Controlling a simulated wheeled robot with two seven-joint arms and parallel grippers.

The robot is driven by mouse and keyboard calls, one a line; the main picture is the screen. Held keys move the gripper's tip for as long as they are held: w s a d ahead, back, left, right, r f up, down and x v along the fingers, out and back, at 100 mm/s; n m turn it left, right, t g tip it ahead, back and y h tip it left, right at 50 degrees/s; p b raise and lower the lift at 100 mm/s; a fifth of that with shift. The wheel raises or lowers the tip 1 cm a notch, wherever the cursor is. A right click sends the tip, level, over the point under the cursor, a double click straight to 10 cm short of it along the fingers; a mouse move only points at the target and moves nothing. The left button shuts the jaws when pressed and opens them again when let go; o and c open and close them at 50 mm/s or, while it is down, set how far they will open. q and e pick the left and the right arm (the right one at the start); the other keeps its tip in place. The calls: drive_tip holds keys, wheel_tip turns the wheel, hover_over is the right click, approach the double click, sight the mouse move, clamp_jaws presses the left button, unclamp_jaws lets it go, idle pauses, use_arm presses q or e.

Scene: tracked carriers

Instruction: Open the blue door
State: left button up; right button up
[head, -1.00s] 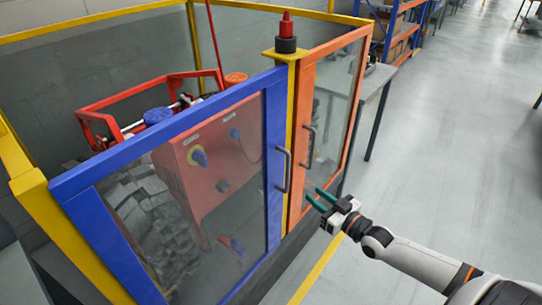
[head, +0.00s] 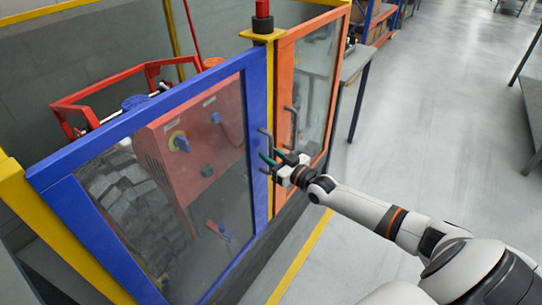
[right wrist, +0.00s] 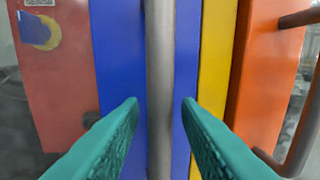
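The blue door (head: 257,112) is a blue frame around a clear pane, and it looks closed against the yellow post. Its grey vertical handle (head: 268,148) is on the right side of the frame. In the right wrist view the handle (right wrist: 160,80) runs upright between the two green fingers, with the blue frame (right wrist: 118,60) behind it. My right gripper (head: 269,158) is at the lower part of the handle. It is open, with a gap showing on both sides of the handle (right wrist: 160,125). My left gripper is not in view.
An orange door (head: 284,95) with its own handle (head: 292,120) stands just right of the yellow post (right wrist: 215,70). Behind the blue pane is a red machine box (head: 205,145). A grey table (head: 354,62) stands beyond the orange door.

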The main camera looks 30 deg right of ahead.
clamp_jaws()
idle(0.3)
